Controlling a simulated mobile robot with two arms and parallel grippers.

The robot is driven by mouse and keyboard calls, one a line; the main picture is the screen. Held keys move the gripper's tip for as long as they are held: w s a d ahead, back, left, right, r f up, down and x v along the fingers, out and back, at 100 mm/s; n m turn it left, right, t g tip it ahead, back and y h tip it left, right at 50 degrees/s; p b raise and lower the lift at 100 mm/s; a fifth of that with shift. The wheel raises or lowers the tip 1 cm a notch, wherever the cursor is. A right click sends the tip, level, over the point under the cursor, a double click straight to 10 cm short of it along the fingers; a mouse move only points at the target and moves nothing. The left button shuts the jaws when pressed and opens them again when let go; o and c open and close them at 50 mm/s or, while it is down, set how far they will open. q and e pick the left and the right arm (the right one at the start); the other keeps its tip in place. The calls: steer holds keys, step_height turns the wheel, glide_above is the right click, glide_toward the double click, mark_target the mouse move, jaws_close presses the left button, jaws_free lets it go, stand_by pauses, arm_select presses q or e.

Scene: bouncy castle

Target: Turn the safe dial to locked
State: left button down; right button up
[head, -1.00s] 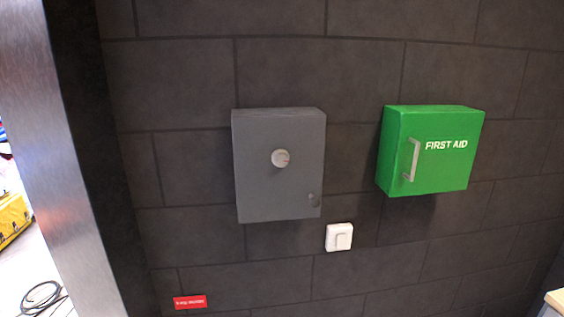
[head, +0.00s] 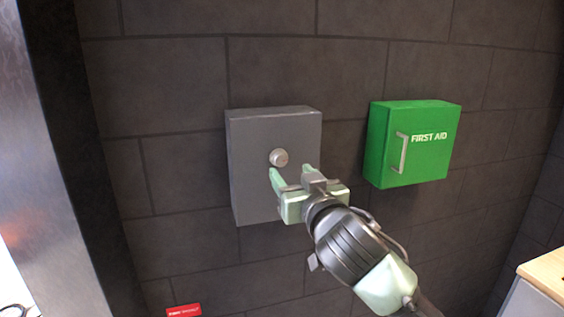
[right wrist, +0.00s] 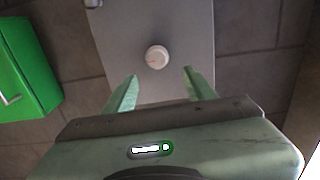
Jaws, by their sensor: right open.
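A grey safe (head: 250,200) is mounted on the dark block wall. Its round, light grey dial (head: 279,157) sits at the upper middle of the front face. My right gripper (head: 292,174) is open in front of the safe, just below and to the right of the dial in the head view. In the right wrist view the dial (right wrist: 157,56) lies beyond the two fingertips (right wrist: 160,74), between their lines and apart from both. The safe's face (right wrist: 195,30) fills the middle there. My left gripper is not in view.
A green first aid box (head: 425,160) with a handle hangs on the wall to the right; it also shows in the right wrist view (right wrist: 22,70). A red sign (head: 184,311) is low on the wall. A wood-topped counter (head: 545,275) stands at the lower right.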

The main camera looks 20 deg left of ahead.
mark_target(281, 159)
steer(key=p+x, duration=0.2)
steer(key=x, duration=0.4)
steer(key=shift+w+a, duration=0.1)
steer(key=shift+w, duration=0.25)
steer(key=shift+w+a+f+p, duration=0.1)
steer(key=shift+w+a+p, duration=0.15)
steer(key=shift+w, duration=0.2)
jaws_close()
